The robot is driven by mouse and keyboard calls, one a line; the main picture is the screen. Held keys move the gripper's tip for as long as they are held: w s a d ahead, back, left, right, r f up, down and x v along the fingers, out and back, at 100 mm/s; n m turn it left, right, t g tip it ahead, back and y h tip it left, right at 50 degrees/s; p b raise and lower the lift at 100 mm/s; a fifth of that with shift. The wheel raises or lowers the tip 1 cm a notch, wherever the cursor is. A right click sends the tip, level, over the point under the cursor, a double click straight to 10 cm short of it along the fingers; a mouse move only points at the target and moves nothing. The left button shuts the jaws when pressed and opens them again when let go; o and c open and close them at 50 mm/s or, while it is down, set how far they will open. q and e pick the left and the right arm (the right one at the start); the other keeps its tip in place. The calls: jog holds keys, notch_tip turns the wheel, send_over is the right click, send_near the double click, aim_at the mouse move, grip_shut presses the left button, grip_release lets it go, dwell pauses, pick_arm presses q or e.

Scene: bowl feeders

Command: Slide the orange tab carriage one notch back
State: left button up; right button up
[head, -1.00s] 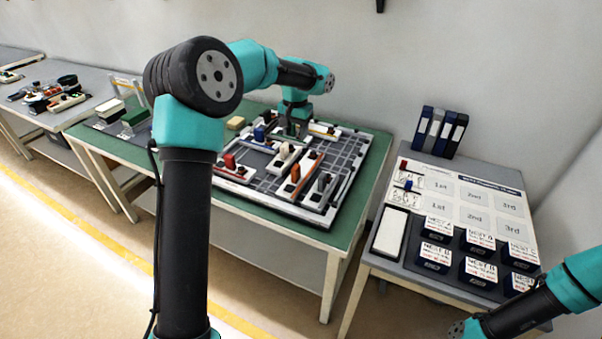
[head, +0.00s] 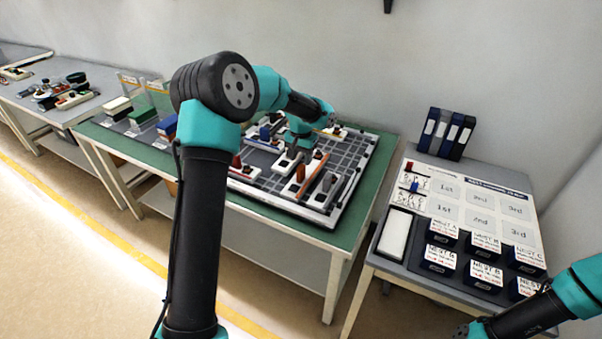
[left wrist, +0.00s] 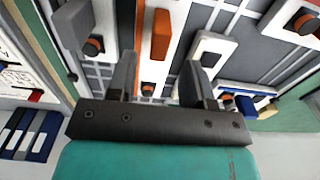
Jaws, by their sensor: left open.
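The orange tab (head: 300,172) stands on a white carriage on the gridded board, beside a long orange strip (head: 317,161). In the left wrist view the orange tab (left wrist: 161,35) is just beyond my fingers, with the orange strip (left wrist: 139,28) to its left. A dark knob (left wrist: 147,89) with an orange collar shows between the fingers, near the left one. My left gripper (head: 292,152) is low over the board, close to this carriage. Its two fingers (left wrist: 157,78) are apart and hold nothing. Whether a finger touches the carriage cannot be told.
A grey-tab carriage (head: 328,183) stands close on the right, and a blue-tab one (head: 264,133) behind to the left. Coloured blocks (head: 142,115) line the table's left. A side table (head: 363,252) holds cards and boxes.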

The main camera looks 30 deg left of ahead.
aim_at(301, 167)
pick_arm(q)
notch_tip(301, 167, down, 7)
jog(key=shift+f, duration=0.1)
dwell(0.4)
grip_shut()
dwell(0.4)
